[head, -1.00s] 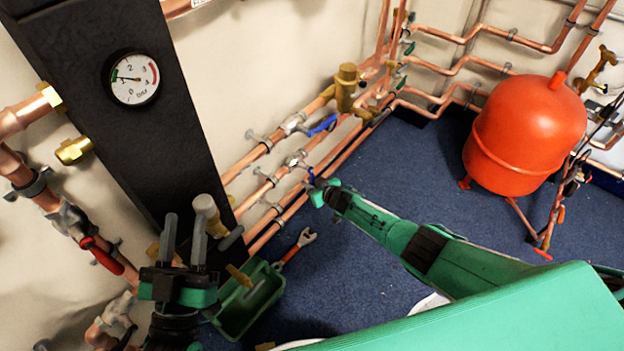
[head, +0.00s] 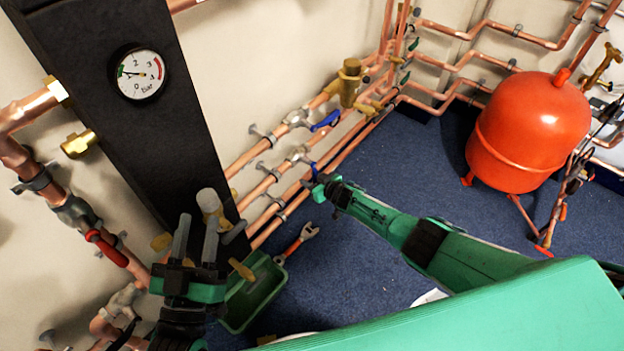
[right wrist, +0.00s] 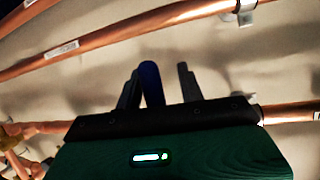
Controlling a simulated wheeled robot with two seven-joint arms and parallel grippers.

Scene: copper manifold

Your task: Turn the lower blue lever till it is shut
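The lower blue lever (head: 314,169) sits on a valve (head: 299,155) on the middle copper pipe by the wall. It is small and partly hidden in the head view. My right gripper (head: 317,184) is at this lever. In the right wrist view the blue lever (right wrist: 151,84) stands between the two fingers of my right gripper (right wrist: 160,88). It is close to the left finger, with a clear gap to the right finger. Whether it touches the left finger I cannot tell. My left gripper (head: 196,238) is open and empty, in front of the black column.
Another blue lever (head: 325,121) is on the pipe above. A black column (head: 110,130) with a pressure gauge (head: 139,74) stands at left. A green tray (head: 252,300) and a wrench (head: 297,243) lie on the floor. A red tank (head: 530,125) stands right; blue carpet (head: 370,265) between is mostly clear.

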